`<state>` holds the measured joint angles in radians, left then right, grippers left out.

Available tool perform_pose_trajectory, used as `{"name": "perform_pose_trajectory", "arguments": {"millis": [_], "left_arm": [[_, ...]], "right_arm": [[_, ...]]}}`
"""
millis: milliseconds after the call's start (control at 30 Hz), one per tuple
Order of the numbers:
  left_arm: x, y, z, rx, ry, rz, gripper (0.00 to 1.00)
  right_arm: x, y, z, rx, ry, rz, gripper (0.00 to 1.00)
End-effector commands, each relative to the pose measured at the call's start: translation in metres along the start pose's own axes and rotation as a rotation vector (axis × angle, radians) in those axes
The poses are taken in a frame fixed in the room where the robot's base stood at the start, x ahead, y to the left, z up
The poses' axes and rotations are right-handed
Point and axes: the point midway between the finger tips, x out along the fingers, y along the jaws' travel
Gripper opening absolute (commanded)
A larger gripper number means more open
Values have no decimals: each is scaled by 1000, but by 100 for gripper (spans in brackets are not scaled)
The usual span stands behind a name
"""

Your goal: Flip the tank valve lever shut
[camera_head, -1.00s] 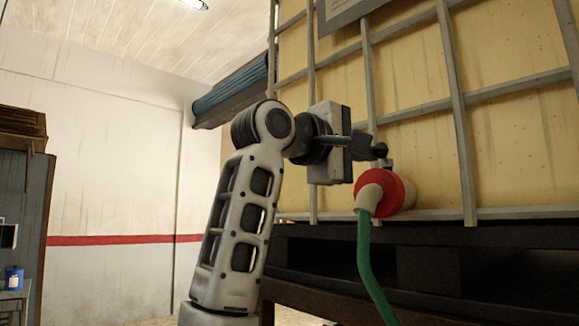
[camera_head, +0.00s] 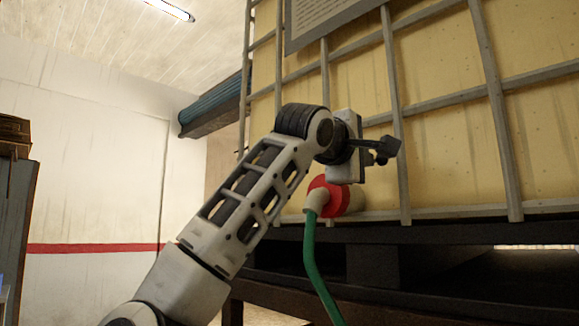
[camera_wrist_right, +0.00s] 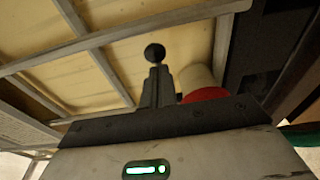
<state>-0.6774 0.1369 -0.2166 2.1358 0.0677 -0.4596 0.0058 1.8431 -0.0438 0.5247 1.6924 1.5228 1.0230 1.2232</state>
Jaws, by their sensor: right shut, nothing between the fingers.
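The tank valve has a red collar (camera_head: 329,197) and a pale body, low on the front of the tank (camera_head: 450,140). Its red part also shows in the wrist view (camera_wrist_right: 205,95), just right of the fingers. My right gripper (camera_head: 392,147) is shut, above and to the right of the red collar in the head view. A dark round knob (camera_wrist_right: 155,52) shows at the fingertips in the wrist view. I cannot tell whether it touches them or is the lever's end. The rest of the lever is not clearly visible. My left gripper is out of view.
A green hose (camera_head: 312,260) hangs from the valve. Grey cage bars (camera_head: 498,110) cross the tank front. The tank stands on a dark pallet (camera_head: 450,262).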

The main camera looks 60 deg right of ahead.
Motion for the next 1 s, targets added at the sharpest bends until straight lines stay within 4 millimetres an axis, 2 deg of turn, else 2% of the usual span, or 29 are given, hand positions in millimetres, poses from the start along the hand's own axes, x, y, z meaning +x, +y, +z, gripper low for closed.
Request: {"name": "perform_pose_trajectory", "arguments": {"millis": [33,400,1000], "left_arm": [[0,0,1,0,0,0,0],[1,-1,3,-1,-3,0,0],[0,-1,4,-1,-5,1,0]], "right_arm": [[3,-1,6,4,-9,-3,0],[15,1,16,7,-19,-1,0],[12,0,16,8,-20,-1,0]]}}
